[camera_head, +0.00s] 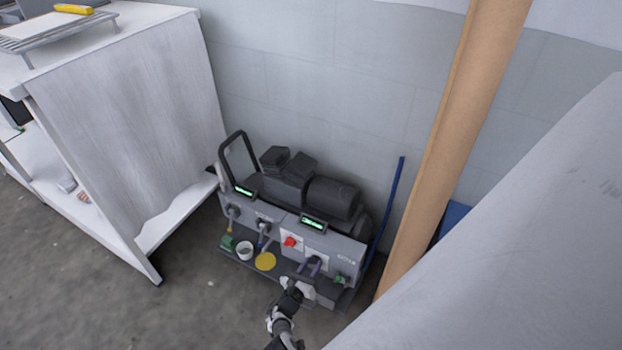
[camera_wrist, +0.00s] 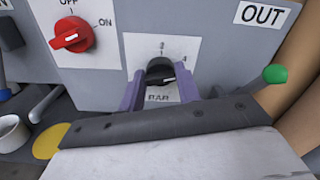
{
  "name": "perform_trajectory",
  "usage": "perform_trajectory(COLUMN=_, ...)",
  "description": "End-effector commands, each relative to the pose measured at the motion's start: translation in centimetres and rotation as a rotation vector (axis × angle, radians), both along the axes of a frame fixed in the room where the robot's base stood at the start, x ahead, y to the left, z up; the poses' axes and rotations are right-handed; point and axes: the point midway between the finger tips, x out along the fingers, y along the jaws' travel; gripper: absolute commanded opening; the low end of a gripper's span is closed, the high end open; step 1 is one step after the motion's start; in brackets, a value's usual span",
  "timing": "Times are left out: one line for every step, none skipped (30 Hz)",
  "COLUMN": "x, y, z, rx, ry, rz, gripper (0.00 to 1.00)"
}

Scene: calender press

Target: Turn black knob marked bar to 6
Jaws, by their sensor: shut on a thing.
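The black knob (camera_wrist: 160,72) sits on a white plate marked BAR on the grey machine front. A pale pointer mark on it points to the lower right. In the head view my gripper (camera_head: 309,265) reaches the lower right part of the machine (camera_head: 335,243); the knob is hidden there.
A red switch (camera_wrist: 72,35) marked OFF and ON is left of the knob. A green-tipped lever (camera_wrist: 275,74) stands to the right, under an OUT label (camera_wrist: 263,13). A white cup (camera_head: 244,250) and yellow disc (camera_head: 265,261) are at the left. A wooden post (camera_head: 455,130) stands close right.

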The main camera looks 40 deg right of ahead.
Motion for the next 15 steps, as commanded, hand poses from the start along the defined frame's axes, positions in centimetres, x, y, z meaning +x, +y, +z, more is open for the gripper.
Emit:
perform_trajectory(x=-0.06, y=-0.05, z=-0.01, rx=0.016, ry=-0.040, rz=-0.001, gripper=0.10)
perform_trajectory(x=-0.07, y=-0.05, z=-0.01, rx=0.027, ry=-0.066, rz=-0.001, gripper=0.10)
perform_trajectory(x=-0.07, y=-0.04, z=0.00, rx=0.041, ry=-0.101, rz=-0.001, gripper=0.10)
perform_trajectory(x=-0.07, y=-0.04, z=0.00, rx=0.052, ry=-0.128, rz=-0.001, gripper=0.10)
perform_trajectory(x=-0.07, y=-0.04, z=0.00, rx=0.063, ry=-0.154, rz=-0.001, gripper=0.10)
perform_trajectory(x=-0.08, y=-0.03, z=-0.01, rx=0.078, ry=-0.189, rz=0.000, gripper=0.10)
perform_trajectory(x=-0.10, y=-0.04, z=-0.01, rx=0.089, ry=-0.216, rz=-0.001, gripper=0.10)
perform_trajectory(x=-0.11, y=-0.04, z=-0.01, rx=0.101, ry=-0.242, rz=-0.001, gripper=0.10)
perform_trajectory(x=-0.14, y=-0.07, z=-0.02, rx=0.115, ry=-0.277, rz=-0.001, gripper=0.10)
perform_trajectory(x=-0.17, y=-0.08, z=-0.02, rx=0.126, ry=-0.303, rz=-0.002, gripper=0.10)
perform_trajectory(x=-0.19, y=-0.09, z=-0.03, rx=0.136, ry=-0.329, rz=-0.002, gripper=0.10)
perform_trajectory(x=-0.20, y=-0.09, z=-0.04, rx=0.151, ry=-0.363, rz=-0.002, gripper=0.10)
perform_trajectory(x=-0.20, y=-0.09, z=-0.04, rx=0.161, ry=-0.388, rz=-0.002, gripper=0.10)
perform_trajectory(x=-0.20, y=-0.08, z=-0.04, rx=0.171, ry=-0.413, rz=-0.002, gripper=0.10)
perform_trajectory(x=-0.19, y=-0.08, z=-0.04, rx=0.185, ry=-0.445, rz=-0.001, gripper=0.10)
